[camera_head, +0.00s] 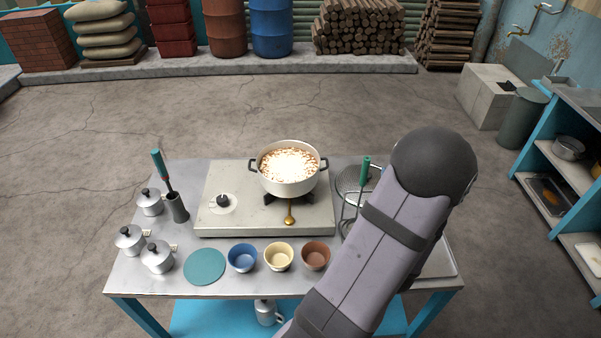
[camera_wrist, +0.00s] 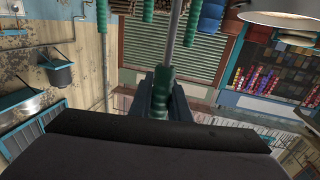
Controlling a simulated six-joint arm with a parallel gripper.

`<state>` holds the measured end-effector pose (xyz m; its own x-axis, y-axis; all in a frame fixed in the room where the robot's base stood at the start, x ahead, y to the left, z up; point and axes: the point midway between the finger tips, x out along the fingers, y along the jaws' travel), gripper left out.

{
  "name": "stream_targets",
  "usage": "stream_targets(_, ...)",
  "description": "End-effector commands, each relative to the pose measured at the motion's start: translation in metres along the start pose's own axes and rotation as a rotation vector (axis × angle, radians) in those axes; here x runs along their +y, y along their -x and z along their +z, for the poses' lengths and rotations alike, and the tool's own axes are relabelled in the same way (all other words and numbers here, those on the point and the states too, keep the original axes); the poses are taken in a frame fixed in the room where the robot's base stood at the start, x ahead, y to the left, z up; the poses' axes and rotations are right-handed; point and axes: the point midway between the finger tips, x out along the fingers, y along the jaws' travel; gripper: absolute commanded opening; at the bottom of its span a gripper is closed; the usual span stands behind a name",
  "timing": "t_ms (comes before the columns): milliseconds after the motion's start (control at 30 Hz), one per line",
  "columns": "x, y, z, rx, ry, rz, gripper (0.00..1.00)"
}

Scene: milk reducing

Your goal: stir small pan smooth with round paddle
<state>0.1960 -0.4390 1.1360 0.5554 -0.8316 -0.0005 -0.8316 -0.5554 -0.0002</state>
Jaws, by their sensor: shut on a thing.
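A white two-handled pan (camera_head: 288,187) sits on the stove (camera_head: 230,170), full of pale, frothy, bright contents. My gripper (camera_wrist: 163,98) is shut on the green handle of a tool (camera_wrist: 163,80). The tool's grey shaft runs up out of the wrist view, so its head is unseen and I cannot tell whether it is the round paddle. In the head view my gripper is hidden by my arm. Another green-handled tool (camera_head: 365,171) stands right of the stove, partly behind my arm. A third one (camera_head: 159,166) stands upright in a grey holder (camera_head: 178,208) at the left.
Several lidded metal pots (camera_head: 157,257) stand at the table's left. A teal disc (camera_head: 204,267) and blue (camera_head: 242,257), cream (camera_head: 279,256) and brown (camera_head: 316,255) bowls line the front. My arm covers the table's right side.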

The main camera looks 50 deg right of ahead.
Motion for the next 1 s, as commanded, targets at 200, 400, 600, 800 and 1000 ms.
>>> stream_targets(200, 0.000, 0.000, -0.001, 0.003, 0.001, 0.000, 0.00)
stream_targets(400, -0.001, -0.001, -0.002, 0.003, 0.001, -0.003, 0.00)
stream_targets(600, -0.014, -0.018, -0.013, 0.007, 0.005, -0.055, 0.00)
stream_targets(800, -0.054, -0.058, -0.038, 0.010, 0.007, -0.192, 0.00)
stream_targets(1000, -0.118, -0.102, -0.074, 0.009, 0.006, -0.378, 0.00)
